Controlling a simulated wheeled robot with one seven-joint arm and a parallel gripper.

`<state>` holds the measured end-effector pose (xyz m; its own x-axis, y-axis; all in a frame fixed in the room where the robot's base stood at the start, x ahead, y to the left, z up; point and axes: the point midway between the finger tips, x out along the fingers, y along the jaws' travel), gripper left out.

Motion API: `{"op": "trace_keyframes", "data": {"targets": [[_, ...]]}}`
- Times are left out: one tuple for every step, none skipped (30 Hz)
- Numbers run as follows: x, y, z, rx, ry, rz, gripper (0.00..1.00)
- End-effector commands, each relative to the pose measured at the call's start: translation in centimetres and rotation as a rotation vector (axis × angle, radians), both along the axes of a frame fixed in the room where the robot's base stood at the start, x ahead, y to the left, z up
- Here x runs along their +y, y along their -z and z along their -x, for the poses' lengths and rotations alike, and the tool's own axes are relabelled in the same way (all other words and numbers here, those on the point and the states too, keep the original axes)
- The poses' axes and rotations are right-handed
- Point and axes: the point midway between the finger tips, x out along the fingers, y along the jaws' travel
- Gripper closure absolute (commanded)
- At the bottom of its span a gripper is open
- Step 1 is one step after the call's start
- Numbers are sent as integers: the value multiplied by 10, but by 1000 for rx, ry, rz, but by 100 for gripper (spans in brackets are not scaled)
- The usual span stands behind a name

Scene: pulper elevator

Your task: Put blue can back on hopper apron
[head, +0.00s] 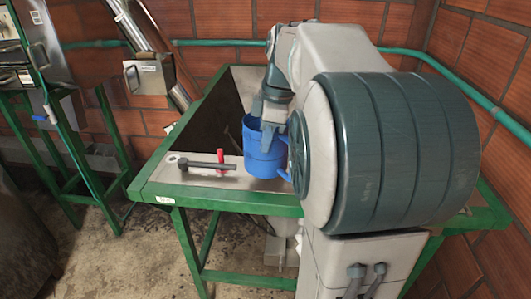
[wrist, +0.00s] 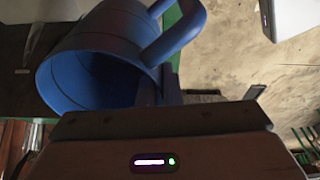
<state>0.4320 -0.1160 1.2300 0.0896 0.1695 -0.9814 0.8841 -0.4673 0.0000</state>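The blue can (head: 264,160) is upright at the front of the hopper apron (head: 215,175), the pale metal strip along the green-framed table's front. I cannot tell whether its base touches the apron. My gripper (head: 270,118) reaches down to the can's rim from above. In the wrist view the blue can (wrist: 95,60) shows its open mouth and a looped handle at the right. My gripper (wrist: 160,88) has its fingers on either side of the can's wall near the handle, apparently pinching it. My arm hides the apron's right part.
A black-handled lever (head: 207,165) with a red piece (head: 220,160) lies on the apron left of the can. Behind them is the dark hopper opening (head: 215,112). A green rim (head: 225,200) edges the front. Green pipes run along the brick wall; another green-legged machine (head: 70,130) stands at left.

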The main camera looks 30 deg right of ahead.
Motion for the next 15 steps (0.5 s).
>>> {"op": "trace_keyframes", "data": {"targets": [[0, 7, 0, 2, 1, -1, 100], [1, 12, 1, 4, 0, -2, 100], [1, 18, 0, 3, 0, -1, 100], [1, 23, 1, 4, -1, -2, 100], [1, 27, 0, 3, -1, -2, 100], [1, 31, 0, 3, -1, -2, 100], [1, 34, 0, 2, -2, -1, 100], [1, 36, 0, 2, -1, -1, 100], [1, 37, 0, 1, -2, 0, 100], [1, 37, 0, 0, -2, 0, 100], [1, 37, 0, 0, -2, 0, 100], [1, 37, 0, 0, -2, 0, 100], [1, 37, 0, 0, -2, 0, 100], [1, 37, 0, 0, -2, 0, 100], [1, 37, 0, 0, -2, 0, 100]]}}
